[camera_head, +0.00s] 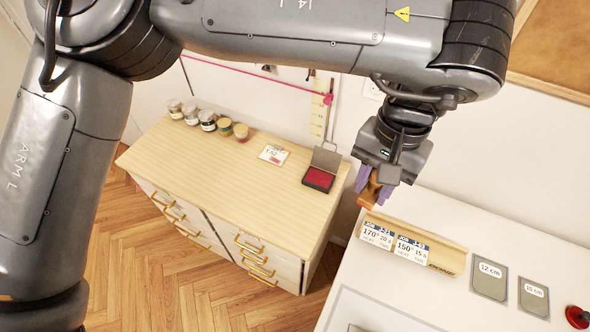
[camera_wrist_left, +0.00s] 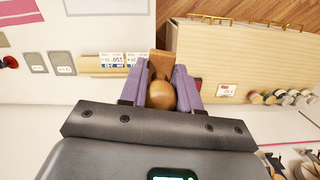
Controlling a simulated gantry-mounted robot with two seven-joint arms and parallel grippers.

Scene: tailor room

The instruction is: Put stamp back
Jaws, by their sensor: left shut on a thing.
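My left gripper (camera_head: 374,190) is shut on a wooden stamp (camera_head: 369,196). It holds the stamp in the air above the gap between the wooden cabinet and the white table. In the left wrist view the stamp's round brown knob (camera_wrist_left: 161,96) sits between the two purple fingers of the gripper (camera_wrist_left: 160,88), with its block beyond. An open ink pad (camera_head: 318,179) with a red pad and raised lid lies on the cabinet top, left of the gripper. My right gripper is not in view.
The wooden cabinet (camera_head: 225,175) carries several small jars (camera_head: 207,120) and a white card (camera_head: 273,154). On the white table (camera_head: 400,285) stand a wooden holder with job cards (camera_head: 455,262), grey labelled plates (camera_head: 490,281) and a red knob (camera_head: 577,316).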

